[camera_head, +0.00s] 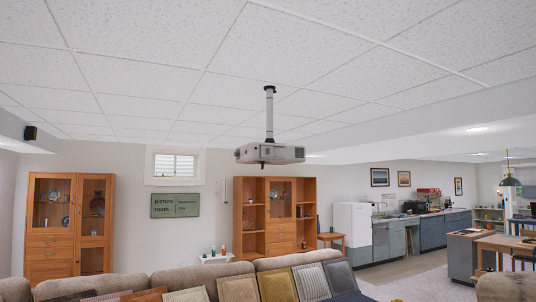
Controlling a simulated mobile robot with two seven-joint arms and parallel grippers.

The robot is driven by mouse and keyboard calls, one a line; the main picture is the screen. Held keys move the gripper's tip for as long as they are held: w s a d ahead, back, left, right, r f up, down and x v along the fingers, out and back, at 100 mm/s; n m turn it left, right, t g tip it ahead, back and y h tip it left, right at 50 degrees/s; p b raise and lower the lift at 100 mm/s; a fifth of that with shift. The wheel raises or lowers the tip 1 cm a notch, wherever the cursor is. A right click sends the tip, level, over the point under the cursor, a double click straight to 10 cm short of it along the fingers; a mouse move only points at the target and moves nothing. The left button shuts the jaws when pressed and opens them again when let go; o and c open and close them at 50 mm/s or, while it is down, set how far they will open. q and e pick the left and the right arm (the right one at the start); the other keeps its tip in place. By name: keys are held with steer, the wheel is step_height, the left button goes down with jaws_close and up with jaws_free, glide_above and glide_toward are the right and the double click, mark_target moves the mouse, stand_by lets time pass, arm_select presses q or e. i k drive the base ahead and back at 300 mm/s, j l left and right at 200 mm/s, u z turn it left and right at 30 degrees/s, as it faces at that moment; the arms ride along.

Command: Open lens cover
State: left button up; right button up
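A light grey projector (270,154) hangs from the ceiling on a short pole (269,112) near the middle of the head view. Its lens and lens cover are too small to make out. A small dark part (263,166) sticks out under its body. Neither of my grippers is in view.
A long sofa (195,276) with several cushions (238,289) crosses the bottom of the view. Wooden cabinets (70,222) stand along the back wall. A white fridge (352,223) and kitchen counters (388,240) are at the right. Open floor (405,280) shows at the lower right.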

mark_target(266, 152)
steer(key=i, duration=0.55)
steer(key=i+j+z, duration=0.1)
steer(key=i, duration=0.45)
steer(key=i+j+z, duration=0.1)
steer(key=i, duration=0.45)
steer(key=i+j, duration=0.2)
steer(key=i, duration=0.3)
